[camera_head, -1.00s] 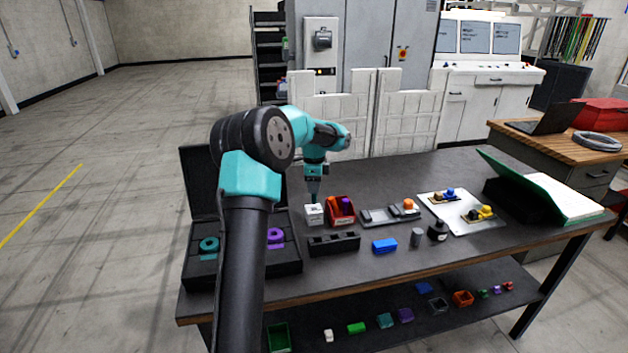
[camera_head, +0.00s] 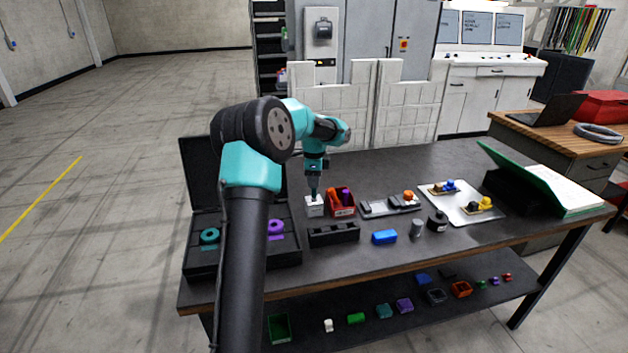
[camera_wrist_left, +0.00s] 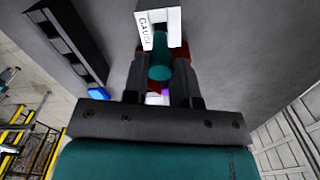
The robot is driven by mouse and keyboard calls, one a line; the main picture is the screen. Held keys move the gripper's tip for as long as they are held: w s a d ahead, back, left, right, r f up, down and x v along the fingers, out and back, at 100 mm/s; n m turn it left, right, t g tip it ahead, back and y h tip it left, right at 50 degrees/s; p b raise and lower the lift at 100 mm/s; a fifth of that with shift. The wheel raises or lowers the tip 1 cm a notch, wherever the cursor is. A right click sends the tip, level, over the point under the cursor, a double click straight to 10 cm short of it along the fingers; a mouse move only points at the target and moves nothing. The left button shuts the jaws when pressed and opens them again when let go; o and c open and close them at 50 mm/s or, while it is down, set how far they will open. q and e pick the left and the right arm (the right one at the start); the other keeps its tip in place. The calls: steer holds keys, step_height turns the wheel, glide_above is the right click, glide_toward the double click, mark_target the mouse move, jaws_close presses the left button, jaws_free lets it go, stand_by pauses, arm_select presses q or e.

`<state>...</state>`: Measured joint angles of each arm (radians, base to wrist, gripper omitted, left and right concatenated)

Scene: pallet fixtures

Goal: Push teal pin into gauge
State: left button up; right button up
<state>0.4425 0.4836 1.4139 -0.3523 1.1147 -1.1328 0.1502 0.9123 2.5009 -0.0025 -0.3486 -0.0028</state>
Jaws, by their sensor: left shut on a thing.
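The gauge is a small white block (camera_head: 314,207) on the black table, left of the red bin; its lettered face shows in the left wrist view (camera_wrist_left: 146,30). The teal pin (camera_wrist_left: 159,62) is between the fingers of my left gripper (camera_wrist_left: 162,92), with its far end at the gauge's opening. How deep it sits in the gauge I cannot tell. My left gripper (camera_head: 314,194) points straight down over the gauge, shut on the pin. The pin is hardly visible in the head view. My right gripper is not in view.
A red bin (camera_head: 341,208) with purple contents stands just right of the gauge. A black slotted block (camera_head: 334,235) lies in front. A grey tray (camera_head: 392,205), a blue block (camera_head: 384,237) and a grey cylinder (camera_head: 417,228) are to the right. An open black case (camera_head: 196,262) is at left.

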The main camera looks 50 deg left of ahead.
arm_select(q)
steer(key=shift+f, duration=1.2)
stand_by(0.9)
steer(key=o, duration=1.4)
steer(key=shift+r, duration=4.5)
jaws_close()
